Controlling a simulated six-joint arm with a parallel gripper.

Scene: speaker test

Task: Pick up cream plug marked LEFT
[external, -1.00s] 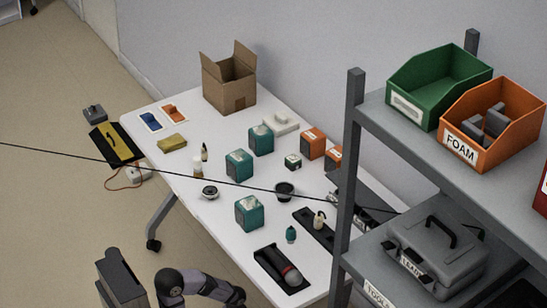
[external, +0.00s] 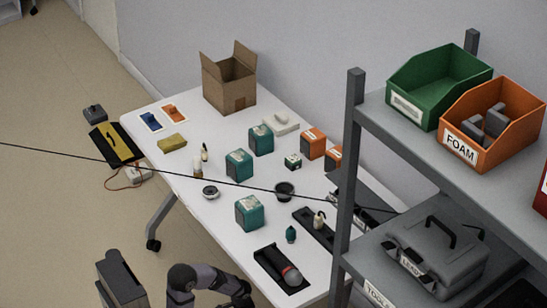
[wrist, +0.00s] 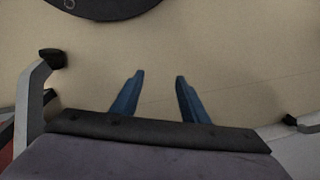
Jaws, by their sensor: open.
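A small cream piece (external: 319,219) stands on a black strip tray (external: 307,227) on the white table. Another small cream piece (external: 197,168) stands towards the table's left side, with a small dark-and-cream piece (external: 204,153) near it. No LEFT mark is legible, so I cannot tell which is the plug. My gripper's two blue fingers (wrist: 159,78) are apart with nothing between them; the beige floor shows beyond them in the wrist view. In the external view my arm is at the bottom, near the table's front edge, away from these pieces.
Teal boxes (external: 249,212), a black dish (external: 284,190), a small teal bottle (external: 291,234) and a black tray with a grey-and-red cylinder (external: 291,274) crowd the table. A cardboard box (external: 229,84) stands behind. A grey shelf (external: 354,180) rises at right. A thin dark cable crosses the view.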

